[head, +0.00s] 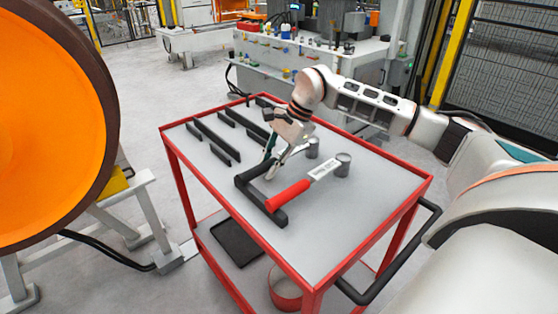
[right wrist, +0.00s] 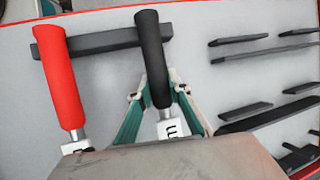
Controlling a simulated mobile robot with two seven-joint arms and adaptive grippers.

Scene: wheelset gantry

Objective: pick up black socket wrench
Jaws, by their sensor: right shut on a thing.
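The black socket wrench (head: 255,170) is on the grey top of the red-framed cart, its black handle towards the left end of a dark bar. In the right wrist view the black handle (right wrist: 152,55) runs between my two fingers, with its silver shank nearer the palm. My right gripper (head: 270,164) is shut on this wrench; the right wrist view also shows the gripper (right wrist: 155,92). A red-handled wrench (head: 288,196) lies beside it, apart from my fingers, and its red handle (right wrist: 62,75) shows at left. I cannot tell whether the black wrench is clear of the surface.
The dark bar (head: 262,204) lies under or against both handle ends. Two grey cylinders (head: 343,164) stand to the right. Several dark flat bars (head: 215,141) lie on the cart's far left. A large orange wheel (head: 50,120) stands left. The cart's front right top (head: 350,215) is clear.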

